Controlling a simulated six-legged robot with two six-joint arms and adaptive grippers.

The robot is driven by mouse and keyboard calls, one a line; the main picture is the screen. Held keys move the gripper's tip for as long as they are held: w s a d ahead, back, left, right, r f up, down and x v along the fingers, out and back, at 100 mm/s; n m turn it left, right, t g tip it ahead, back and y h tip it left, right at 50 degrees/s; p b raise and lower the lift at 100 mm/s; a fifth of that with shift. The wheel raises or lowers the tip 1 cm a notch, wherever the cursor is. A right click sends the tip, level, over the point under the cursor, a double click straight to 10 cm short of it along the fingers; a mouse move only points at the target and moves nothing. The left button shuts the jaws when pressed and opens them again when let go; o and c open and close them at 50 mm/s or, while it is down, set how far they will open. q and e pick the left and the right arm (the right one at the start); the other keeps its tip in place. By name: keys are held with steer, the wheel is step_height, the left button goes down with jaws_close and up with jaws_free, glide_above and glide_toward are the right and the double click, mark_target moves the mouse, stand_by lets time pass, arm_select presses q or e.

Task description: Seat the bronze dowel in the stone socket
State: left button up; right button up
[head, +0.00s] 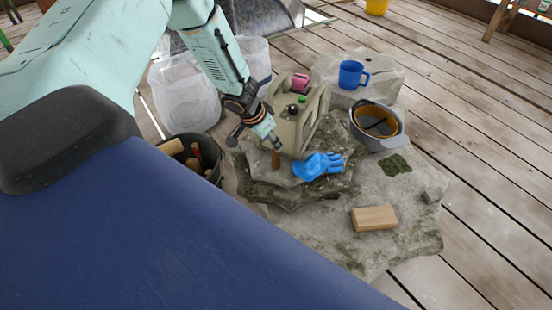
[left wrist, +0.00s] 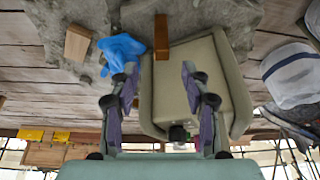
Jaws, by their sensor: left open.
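The bronze dowel (head: 276,159) is a short brown peg. It stands on the upper stone slab (head: 286,176), just below the tip of my left gripper (head: 257,135). In the left wrist view the dowel (left wrist: 161,37) is beyond the fingertips, in line with the gap between them. My left gripper (left wrist: 160,76) is open and empty, and its fingers appear apart from the dowel. I cannot make out the socket opening, or whether the dowel's foot is in a hole. My right gripper is not in view.
A beige jerrycan (head: 298,122) stands right behind the dowel, and a blue glove (head: 318,167) lies close to its right. A wood block (head: 374,218), grey bowl (head: 376,125), blue mug (head: 352,75) and dark bucket (head: 205,157) stand around. The lower slab's front is mostly clear.

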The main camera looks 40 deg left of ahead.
mark_target(275, 157)
arm_select(q)
steer(key=b+x, duration=0.2)
steer(key=x, duration=0.2)
steer(key=b+x, duration=0.2)
steer(key=x, duration=0.1)
steer(key=shift+a+f, duration=0.1)
steer(key=shift+f, duration=0.35)
steer(key=shift+r, duration=0.1)
jaws_close()
